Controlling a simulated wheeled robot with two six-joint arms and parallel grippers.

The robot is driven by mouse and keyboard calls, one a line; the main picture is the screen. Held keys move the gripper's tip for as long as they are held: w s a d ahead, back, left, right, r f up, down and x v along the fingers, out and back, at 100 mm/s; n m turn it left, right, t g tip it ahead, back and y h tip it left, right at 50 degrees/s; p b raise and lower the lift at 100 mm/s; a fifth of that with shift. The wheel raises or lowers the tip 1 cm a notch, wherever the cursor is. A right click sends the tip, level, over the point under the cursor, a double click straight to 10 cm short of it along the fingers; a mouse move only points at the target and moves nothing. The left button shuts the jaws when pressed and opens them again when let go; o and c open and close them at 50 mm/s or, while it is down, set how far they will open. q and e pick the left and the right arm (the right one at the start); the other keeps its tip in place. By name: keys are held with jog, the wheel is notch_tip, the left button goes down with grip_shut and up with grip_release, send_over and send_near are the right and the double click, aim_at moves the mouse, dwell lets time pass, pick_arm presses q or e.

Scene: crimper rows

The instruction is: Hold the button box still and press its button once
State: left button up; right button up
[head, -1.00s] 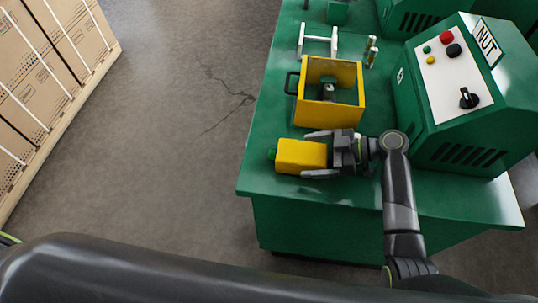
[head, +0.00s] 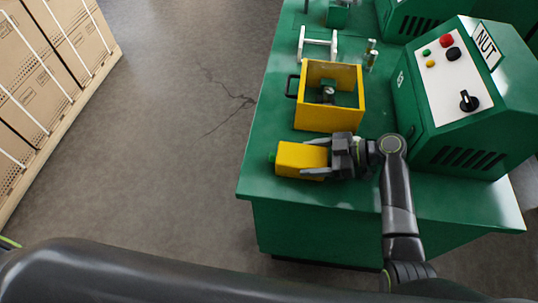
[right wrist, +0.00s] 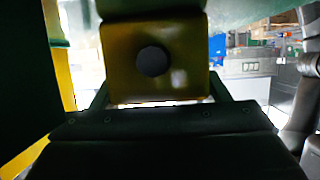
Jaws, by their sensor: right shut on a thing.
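The button box (head: 298,160) is a small yellow block lying near the left edge of the green table. Its green button (head: 271,157) sticks out of its left end, facing away from my gripper. My right gripper (head: 314,157) reaches in from the right and is shut on the box, one finger along each side. In the right wrist view the yellow end of the box (right wrist: 120,75), with a dark round spot, shows between the fingers. My left gripper is not in view.
Just behind the box stands an open yellow frame (head: 312,117) with a dark handle. A green machine (head: 425,140) labelled NUT stands at the right of the table (head: 262,183). Cardboard boxes (head: 45,75) are stacked far left. The floor between is clear.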

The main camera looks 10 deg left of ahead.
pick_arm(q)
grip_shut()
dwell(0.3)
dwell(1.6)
